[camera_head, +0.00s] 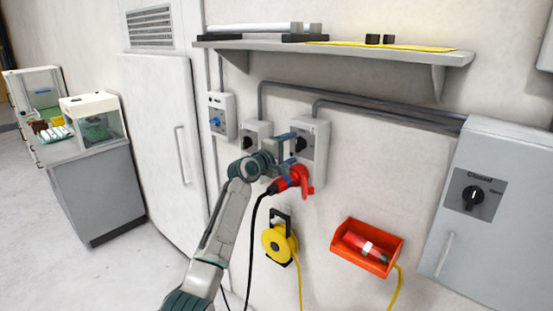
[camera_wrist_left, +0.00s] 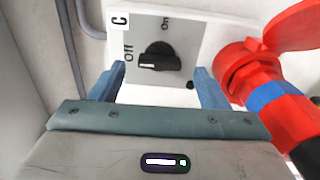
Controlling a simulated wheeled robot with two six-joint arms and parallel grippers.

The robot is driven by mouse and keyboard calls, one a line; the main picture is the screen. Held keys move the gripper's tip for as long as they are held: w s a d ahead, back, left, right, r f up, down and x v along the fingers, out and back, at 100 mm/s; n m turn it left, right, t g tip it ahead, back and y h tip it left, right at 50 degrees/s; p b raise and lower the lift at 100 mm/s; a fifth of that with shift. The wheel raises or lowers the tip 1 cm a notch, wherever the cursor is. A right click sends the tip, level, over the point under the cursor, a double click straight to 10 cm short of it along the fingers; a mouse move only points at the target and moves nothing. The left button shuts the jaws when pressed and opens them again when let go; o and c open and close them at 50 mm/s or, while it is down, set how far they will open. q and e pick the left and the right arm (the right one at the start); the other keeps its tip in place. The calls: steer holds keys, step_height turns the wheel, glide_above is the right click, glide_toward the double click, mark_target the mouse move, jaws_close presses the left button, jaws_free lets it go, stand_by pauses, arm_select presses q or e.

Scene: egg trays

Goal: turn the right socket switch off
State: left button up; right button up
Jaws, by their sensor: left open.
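The right socket switch is a black knob (camera_head: 301,144) on a light grey wall box (camera_head: 318,138). In the left wrist view the knob (camera_wrist_left: 160,56) sits on a grey plate marked C, with "Off" at its left and "On" at upper right. Its white mark lies on the left side, toward "Off". My left gripper (camera_head: 290,150) is open in front of the box; in the wrist view its blue fingers (camera_wrist_left: 158,88) stand apart on either side below the knob, and I cannot tell whether they touch anything. My right gripper is not in view.
A red plug (camera_head: 288,183) sits in the red socket (camera_head: 304,178) under the box, close to my right-hand finger in the wrist view. Another switch box (camera_head: 256,132) stands left. A yellow cable reel (camera_head: 279,243) and red tray (camera_head: 392,252) are below; a shelf (camera_head: 340,48) is above.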

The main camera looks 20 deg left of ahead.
arm_select(q)
steer(key=b+v, duration=0.2)
steer(key=v, duration=0.5)
steer(key=shift+s+a+f+b, duration=0.15)
steer(key=shift+a+b, duration=0.05)
steer(key=shift+b, duration=0.2)
steer(key=shift+s+a, duration=0.15)
steer(key=shift+s, duration=0.4)
